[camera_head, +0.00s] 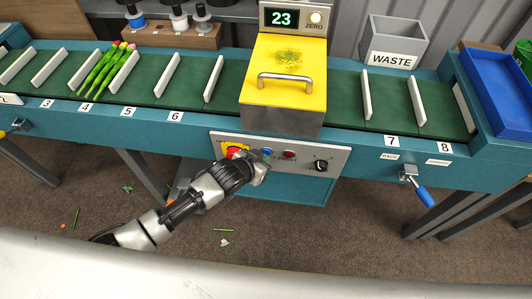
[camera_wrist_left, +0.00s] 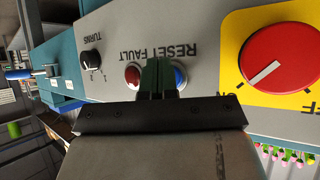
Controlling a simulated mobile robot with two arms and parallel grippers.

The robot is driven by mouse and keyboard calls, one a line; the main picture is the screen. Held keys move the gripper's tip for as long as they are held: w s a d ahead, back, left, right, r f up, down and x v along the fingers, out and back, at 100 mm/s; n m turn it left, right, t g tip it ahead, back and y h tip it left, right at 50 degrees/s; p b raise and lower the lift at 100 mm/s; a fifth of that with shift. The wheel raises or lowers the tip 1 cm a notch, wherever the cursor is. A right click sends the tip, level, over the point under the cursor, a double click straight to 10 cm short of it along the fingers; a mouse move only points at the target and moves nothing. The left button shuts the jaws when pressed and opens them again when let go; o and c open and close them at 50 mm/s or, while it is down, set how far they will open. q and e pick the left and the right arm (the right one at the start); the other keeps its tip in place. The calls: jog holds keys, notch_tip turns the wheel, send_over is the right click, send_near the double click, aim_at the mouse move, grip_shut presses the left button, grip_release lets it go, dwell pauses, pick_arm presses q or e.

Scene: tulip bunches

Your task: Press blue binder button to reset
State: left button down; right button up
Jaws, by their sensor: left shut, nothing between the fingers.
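The blue button (camera_head: 267,152) sits on the grey control panel (camera_head: 336,158) below the yellow hooded machine (camera_head: 283,75). In the left wrist view the blue button (camera_wrist_left: 180,77) shows partly behind my fingers. My left gripper (camera_head: 262,164) is shut and empty, right at the panel. Its dark fingertips (camera_wrist_left: 159,72) lie between the blue button and the red button (camera_wrist_left: 133,76), overlapping the edge of the blue one. Whether they touch it I cannot tell. "RESET FAULT" lettering shows upside down by the buttons. My right gripper is not in view.
A large red knob on a yellow plate (camera_wrist_left: 280,62) and a black dial (camera_head: 321,165) flank the buttons. Above runs a green conveyor with white dividers and a tulip bunch (camera_head: 105,70). A waste bin (camera_head: 393,42) and blue crate (camera_head: 497,90) stand right. A blue-handled crank (camera_head: 424,196) juts out.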

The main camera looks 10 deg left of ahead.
pick_arm(q)
jog(key=shift+s, duration=0.1)
jog(key=shift+s+p, duration=0.7)
jog(key=shift+s, duration=0.05)
jog(key=shift+s, duration=0.1)
jog(key=s+p, duration=0.3)
jog(key=s, duration=0.1)
jog(key=shift+s+a, duration=0.1)
jog(key=shift+s, duration=0.3)
dwell(0.6)
